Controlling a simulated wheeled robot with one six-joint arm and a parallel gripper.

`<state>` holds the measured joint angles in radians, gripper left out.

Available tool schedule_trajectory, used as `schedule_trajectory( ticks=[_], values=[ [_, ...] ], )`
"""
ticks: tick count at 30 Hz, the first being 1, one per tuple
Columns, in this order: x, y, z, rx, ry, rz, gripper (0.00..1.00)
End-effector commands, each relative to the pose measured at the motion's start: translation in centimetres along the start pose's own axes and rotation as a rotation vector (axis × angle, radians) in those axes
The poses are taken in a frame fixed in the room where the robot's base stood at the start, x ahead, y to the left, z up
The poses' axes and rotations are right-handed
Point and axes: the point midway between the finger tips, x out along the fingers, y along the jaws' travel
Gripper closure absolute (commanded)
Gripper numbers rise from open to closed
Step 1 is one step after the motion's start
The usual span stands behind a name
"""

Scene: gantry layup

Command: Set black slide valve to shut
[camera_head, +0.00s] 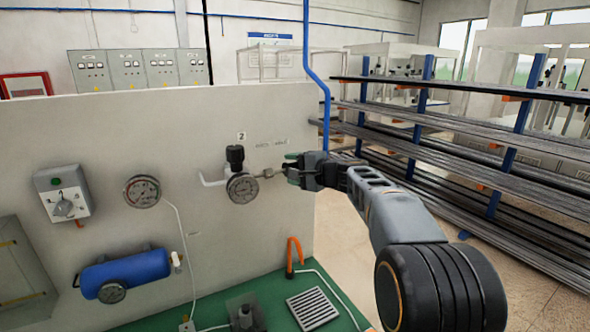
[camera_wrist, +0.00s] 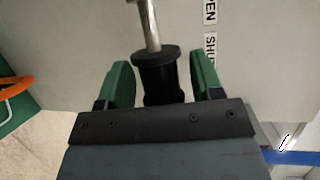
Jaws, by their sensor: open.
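The black slide valve's knob (camera_wrist: 160,72) shows in the wrist view as a black flanged sleeve on a bright metal rod (camera_wrist: 149,22). My gripper (camera_wrist: 163,70) is open, with one green finger on each side of the knob and a visible gap at both sides. The "SHUT" label (camera_wrist: 210,48) is beside the knob's flange, and the "OPEN" label (camera_wrist: 209,10) is farther up along the rod. In the head view my gripper (camera_head: 290,170) is at the right end of the pipe fitting (camera_head: 266,173) and hides the knob.
A round gauge (camera_head: 242,188) and black-topped valve (camera_head: 235,158) sit just left of my gripper on the grey panel (camera_head: 200,120). An orange hooked handle (camera_head: 290,255) stands below on the green base. Metal stock racks (camera_head: 440,150) stand right.

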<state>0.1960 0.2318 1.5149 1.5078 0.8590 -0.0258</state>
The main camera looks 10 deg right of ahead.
Motion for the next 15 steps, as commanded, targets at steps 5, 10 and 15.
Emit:
schedule_trajectory(
  ticks=[5, 10, 15],
  values=[
    [-2.3, 0.2, -0.1, -0.002, 0.005, -0.002, 0.40],
    [-5.9, 0.3, -0.1, -0.002, 0.007, -0.002, 0.40],
    [-9.2, 0.2, -0.2, -0.002, 0.008, -0.001, 0.40]
  ],
)
